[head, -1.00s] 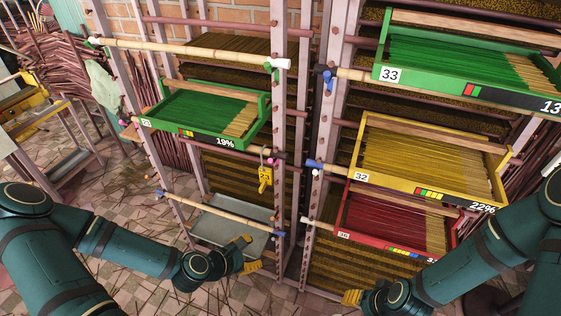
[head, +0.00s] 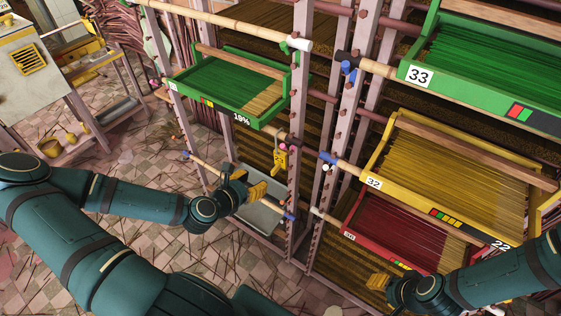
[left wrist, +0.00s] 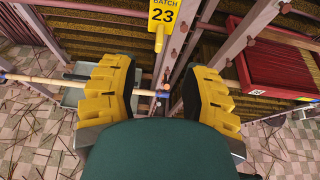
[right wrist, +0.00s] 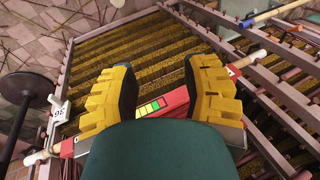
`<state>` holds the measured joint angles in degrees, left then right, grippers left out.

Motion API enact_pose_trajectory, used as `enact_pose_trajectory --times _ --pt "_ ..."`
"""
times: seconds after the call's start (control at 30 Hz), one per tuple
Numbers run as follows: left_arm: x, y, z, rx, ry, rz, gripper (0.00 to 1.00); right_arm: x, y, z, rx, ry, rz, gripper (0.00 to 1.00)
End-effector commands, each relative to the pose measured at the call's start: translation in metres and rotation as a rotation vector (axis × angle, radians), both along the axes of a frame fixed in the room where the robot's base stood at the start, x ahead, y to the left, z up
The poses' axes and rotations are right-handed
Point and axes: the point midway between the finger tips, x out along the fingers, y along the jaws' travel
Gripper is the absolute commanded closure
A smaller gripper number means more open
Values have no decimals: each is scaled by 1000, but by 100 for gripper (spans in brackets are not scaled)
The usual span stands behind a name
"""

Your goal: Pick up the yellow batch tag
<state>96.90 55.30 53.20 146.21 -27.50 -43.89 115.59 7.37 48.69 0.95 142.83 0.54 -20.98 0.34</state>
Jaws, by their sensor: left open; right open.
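The yellow batch tag (head: 281,160) hangs on the rack post beside the lower right corner of the green tray. In the left wrist view the tag (left wrist: 163,14) reads BATCH 23 and is cut by the top edge, above and beyond the fingertips. My left gripper (head: 254,188) is open with yellow fingers, a little below and left of the tag, apart from it. Nothing is between its fingers. My right gripper (head: 378,281) is open and empty, low in front of the red tray (head: 360,237), far from the tag.
The green tray (head: 222,97) is above left of the tag. A yellow tray 32 (head: 410,194) and green tray 33 (head: 460,90) stick out on the right. Bamboo poles (head: 206,166) cross the rack near my left gripper. A grey shelf (head: 262,217) lies below it.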

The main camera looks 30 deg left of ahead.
Motion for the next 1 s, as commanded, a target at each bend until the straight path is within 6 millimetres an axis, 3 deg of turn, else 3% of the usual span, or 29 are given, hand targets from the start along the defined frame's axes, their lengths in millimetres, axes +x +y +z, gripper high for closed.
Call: enact_pose_trajectory --times 0.03,0.43,0.6,0.77,1.0 --pt "4 -1 -6 4 -2 -4 54 -2 0 -12 0 4 3 53" --pt "40 -5 -20 5 -3 -4 54 -15 3 -55 6 34 27 53" --pt "59 -7 -24 1 -3 -4 54 -14 2 -55 6 30 26 53" --pt "66 -7 -28 1 -1 -3 54 -13 2 -57 6 29 25 53" --pt "94 -8 -44 2 -3 -4 54 -11 2 -70 5 24 24 53"
